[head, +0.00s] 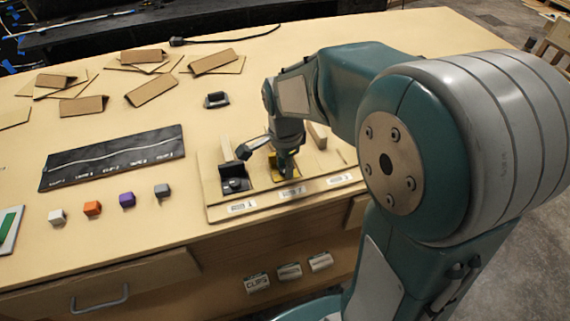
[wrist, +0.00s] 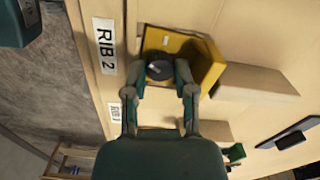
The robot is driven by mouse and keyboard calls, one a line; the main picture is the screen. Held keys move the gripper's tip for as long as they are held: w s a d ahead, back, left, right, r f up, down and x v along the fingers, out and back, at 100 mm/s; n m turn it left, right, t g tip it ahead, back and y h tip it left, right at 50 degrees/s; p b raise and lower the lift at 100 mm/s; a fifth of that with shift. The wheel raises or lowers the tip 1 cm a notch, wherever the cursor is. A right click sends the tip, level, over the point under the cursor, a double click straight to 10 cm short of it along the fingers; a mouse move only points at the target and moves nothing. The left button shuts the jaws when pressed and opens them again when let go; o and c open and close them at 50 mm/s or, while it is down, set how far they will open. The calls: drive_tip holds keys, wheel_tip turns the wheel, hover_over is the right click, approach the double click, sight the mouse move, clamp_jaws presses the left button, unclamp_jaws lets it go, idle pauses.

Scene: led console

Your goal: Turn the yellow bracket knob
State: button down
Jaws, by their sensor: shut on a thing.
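The yellow bracket (wrist: 205,62) is fixed on the wooden console board beside the "RIB 2" label (wrist: 106,52) in the wrist view. A dark round knob (wrist: 159,69) sits on it. My gripper (wrist: 160,82) has its two fingers on either side of the knob and is shut on it. In the head view my gripper (head: 286,165) points down at the yellow bracket (head: 278,172), and hides the knob and most of the bracket there.
A black bracket with a knob (head: 234,180) stands left of the yellow one. Wooden blocks rise behind the brackets. Small coloured cubes (head: 127,200), a black strip (head: 112,158) and several folded cardboard pieces (head: 151,90) lie on the table to the left.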

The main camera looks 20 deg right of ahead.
sight(284, 168)
drive_tip(key=m, duration=0.6)
drive_tip(key=shift+w+r, duration=0.15)
drive_tip(key=shift+w, duration=0.05)
drive_tip(key=shift+m, duration=2.9)
drive_tip(key=c, duration=0.7)
unclamp_jaws()
drive_tip(key=shift+a, duration=0.1)
wheel_tip(284, 168, up, 12)
drive_tip(key=shift+f, duration=0.15)
drive_tip(key=shift+s, duration=0.1)
